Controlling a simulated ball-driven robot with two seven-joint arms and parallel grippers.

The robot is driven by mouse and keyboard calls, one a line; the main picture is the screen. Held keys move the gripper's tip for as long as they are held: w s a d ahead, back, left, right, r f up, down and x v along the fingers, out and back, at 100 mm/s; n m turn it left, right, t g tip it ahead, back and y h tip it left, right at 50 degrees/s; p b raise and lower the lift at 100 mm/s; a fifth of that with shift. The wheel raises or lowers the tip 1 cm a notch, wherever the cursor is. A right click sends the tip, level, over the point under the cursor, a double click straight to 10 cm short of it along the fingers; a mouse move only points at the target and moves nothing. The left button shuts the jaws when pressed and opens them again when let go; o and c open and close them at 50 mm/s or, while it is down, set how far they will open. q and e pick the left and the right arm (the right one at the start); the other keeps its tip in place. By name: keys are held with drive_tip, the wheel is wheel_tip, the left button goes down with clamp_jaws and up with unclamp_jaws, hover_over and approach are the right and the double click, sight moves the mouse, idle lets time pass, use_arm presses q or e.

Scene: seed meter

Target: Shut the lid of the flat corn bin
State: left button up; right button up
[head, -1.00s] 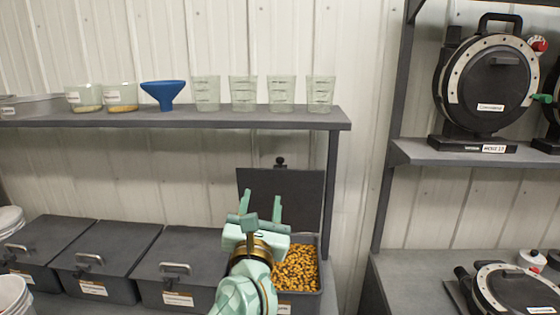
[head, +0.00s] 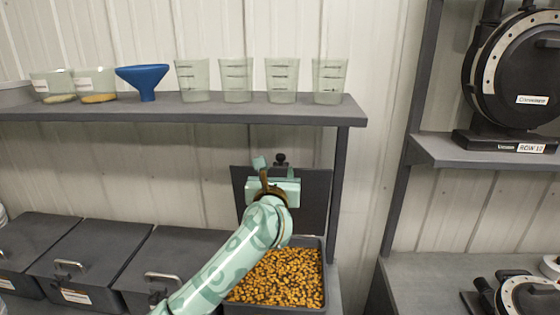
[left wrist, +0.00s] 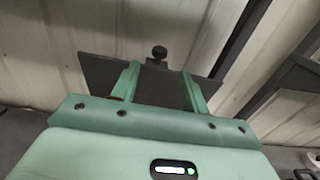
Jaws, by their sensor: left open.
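The flat corn bin (head: 316,295) stands at the right end of the row of bins, filled with yellow and dark corn kernels (head: 277,277). Its dark lid (head: 317,200) stands open and upright at the back, with a black knob (head: 280,161) above its top edge. The lid also shows in the left wrist view (left wrist: 98,75), with the knob (left wrist: 159,52) beyond my fingers. My left gripper (head: 275,167) is open and empty in front of the lid; its fingers (left wrist: 160,85) point toward it. I cannot tell whether they touch it. My right gripper is not in view.
Several closed dark bins with handles (head: 90,260) stand left of the corn bin. A shelf (head: 200,112) above holds clear cups (head: 237,80) and a blue funnel (head: 142,78). A shelf post (head: 338,185) stands close right of the lid. Seed meters (head: 515,75) are at the right.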

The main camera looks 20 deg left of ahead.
sight(280, 159)
use_arm(q)
drive_tip(key=w, duration=0.2)
drive_tip(key=w+a, duration=0.1)
drive_tip(key=w, duration=0.4)
drive_tip(key=shift+w+a, duration=0.25)
drive_tip(key=shift+s+f+b, duration=0.1)
drive_tip(key=shift+b, duration=0.2)
clamp_jaws()
